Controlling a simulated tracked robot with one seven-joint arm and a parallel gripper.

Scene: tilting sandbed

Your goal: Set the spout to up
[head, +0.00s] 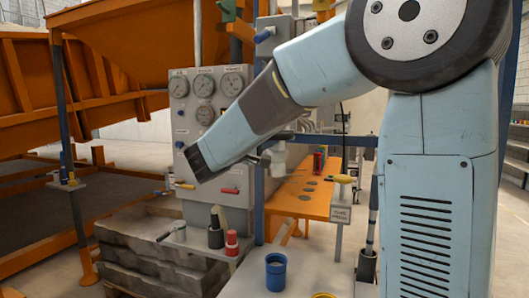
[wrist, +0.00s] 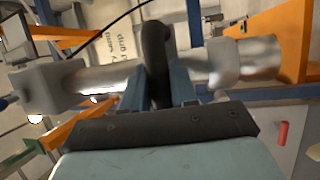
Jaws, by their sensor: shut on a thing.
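In the wrist view, a dark curved tube, which looks like the spout (wrist: 157,45), stands across a silver horizontal pipe (wrist: 105,78). The two blue fingers of my gripper (wrist: 160,88) lie on either side of the tube and are shut on it. The tube's lower end is hidden behind the dark gripper body. Which way the spout points in the room I cannot tell. In the head view, my wrist reaches down and left in front of the gauge panel, and its fingers are hidden. A grey cylindrical fitting (head: 278,160) shows just right of the wrist.
A grey panel with several gauges (head: 204,86) stands behind my wrist. An orange table (head: 302,198) is to the right. A blue cup (head: 275,272) and a red-topped item (head: 232,243) stand in front. The orange sandbed (head: 25,95) fills the left.

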